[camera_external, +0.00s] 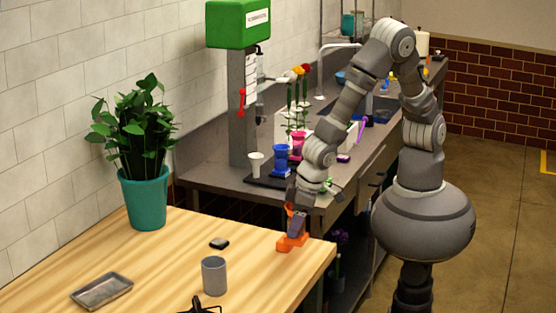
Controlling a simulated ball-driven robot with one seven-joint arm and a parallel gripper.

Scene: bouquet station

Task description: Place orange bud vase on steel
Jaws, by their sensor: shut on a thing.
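The orange bud vase (291,243) is at the far right corner of the wooden table. My gripper (297,226) points down and is shut on it, covering its middle; orange shows above and below the fingers. I cannot tell whether its base touches the wood. Behind my gripper is the grey steel counter (215,175), whose front edge is partly hidden by my arm. A small steel tray (101,291) lies at the table's front left.
White (256,164), blue (281,160) and pink (297,146) vases stand on a dark mat (262,180) on the counter, near a green-topped post (238,24). A grey cup (214,276), black item (219,243) and teal-potted plant (146,198) stand on the table.

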